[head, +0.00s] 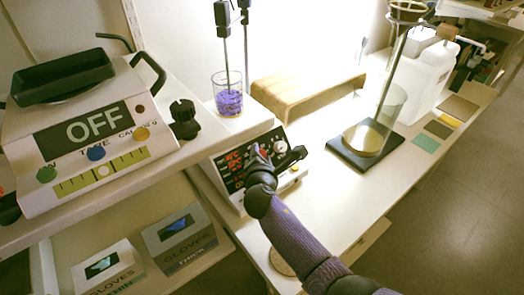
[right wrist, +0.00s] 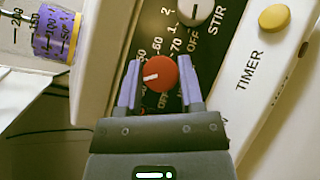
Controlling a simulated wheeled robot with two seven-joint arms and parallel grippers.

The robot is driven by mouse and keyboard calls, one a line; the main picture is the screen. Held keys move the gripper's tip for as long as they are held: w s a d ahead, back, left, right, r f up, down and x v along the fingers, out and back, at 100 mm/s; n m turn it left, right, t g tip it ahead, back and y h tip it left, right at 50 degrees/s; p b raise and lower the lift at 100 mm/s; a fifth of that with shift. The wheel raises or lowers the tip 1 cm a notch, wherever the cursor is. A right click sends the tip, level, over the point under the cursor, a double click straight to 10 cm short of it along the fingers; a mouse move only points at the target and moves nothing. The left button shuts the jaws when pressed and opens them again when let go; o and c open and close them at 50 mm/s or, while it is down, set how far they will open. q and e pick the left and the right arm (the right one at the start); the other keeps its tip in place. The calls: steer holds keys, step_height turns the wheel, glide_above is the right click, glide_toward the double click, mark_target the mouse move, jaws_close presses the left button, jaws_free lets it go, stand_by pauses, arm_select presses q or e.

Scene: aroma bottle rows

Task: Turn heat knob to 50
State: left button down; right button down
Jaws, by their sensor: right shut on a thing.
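The red heat knob (right wrist: 159,73) sits on the dark front panel of the hot plate stirrer (head: 228,165). It has a white pointer line toward its left side, with printed numbers such as 50, 60 and 70 and OFF around it. My right gripper (right wrist: 160,80) is shut on the knob, one purple finger on each side. In the head view my right gripper (head: 264,158) is at the panel and hides the knob. The exact number under the pointer cannot be told. My left gripper is not in view.
A grey STIR knob (right wrist: 195,10) and a yellow TIMER button (right wrist: 274,18) are close to the heat knob. A beaker with purple contents (head: 229,101) stands on the plate. A balance reading OFF (head: 95,128) is at left; a glass cylinder (head: 385,105) stands at right.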

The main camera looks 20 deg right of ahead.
steer(key=m+g, duration=0.1)
steer(key=m+g+h+p, duration=0.1)
steer(key=m, duration=0.1)
steer(key=m+g+p, duration=0.1)
steer(key=shift+w+r+m, duration=0.1)
steer(key=shift+r+m, duration=0.15)
steer(key=shift+m, duration=0.05)
steer(key=m+g+p, duration=0.1)
steer(key=m+g, duration=0.1)
steer(key=m, duration=0.1)
steer(key=shift+m+g, duration=0.3)
steer(key=shift+m, duration=0.1)
steer(key=shift+f+m+g+p, duration=0.1)
steer(key=shift+m+g+p, duration=0.3)
steer(key=shift+m+g, duration=0.3)
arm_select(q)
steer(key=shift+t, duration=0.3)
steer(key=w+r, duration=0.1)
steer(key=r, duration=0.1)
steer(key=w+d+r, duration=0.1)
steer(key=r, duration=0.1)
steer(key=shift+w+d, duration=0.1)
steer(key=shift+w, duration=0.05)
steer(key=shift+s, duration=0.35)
arm_select(e)
steer(key=shift+m, duration=0.4)
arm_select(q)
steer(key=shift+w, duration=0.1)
